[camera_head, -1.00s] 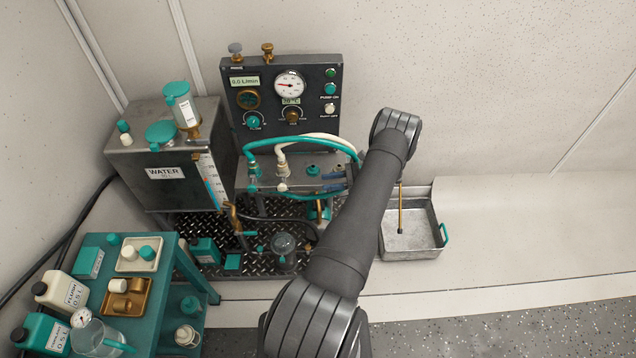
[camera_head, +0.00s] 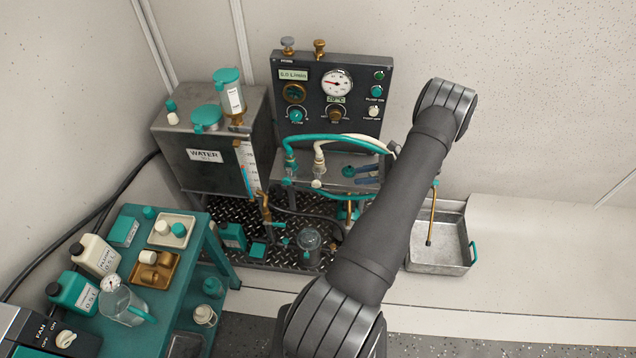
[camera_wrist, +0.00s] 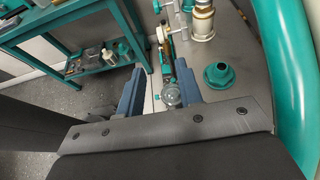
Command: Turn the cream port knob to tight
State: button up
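The cream port knob (camera_head: 316,184) sits at the front edge of the grey metal ledge, below the cream hose fitting (camera_head: 319,152). In the wrist view, a small cream knob (camera_wrist: 163,33) shows beyond my fingertips, beside the cream and brass fitting (camera_wrist: 203,20). I cannot read which way it is turned. My gripper (camera_head: 365,175) is over the right part of the ledge, partly behind the hoses and my arm. In the wrist view, its two blue fingers (camera_wrist: 160,68) are apart with nothing held between them. They do not touch the knob.
Teal and cream hoses (camera_head: 340,141) arch over the ledge close to my gripper. A teal flanged cap (camera_wrist: 221,74) stands on the ledge right of my fingers. A teal cart (camera_head: 190,262) stands at front left. A metal tray (camera_head: 450,255) lies at right.

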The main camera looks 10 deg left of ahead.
aim_at(319, 183)
jog(key=x, duration=1.7)
jog(key=shift+s, duration=0.1)
grip_shut()
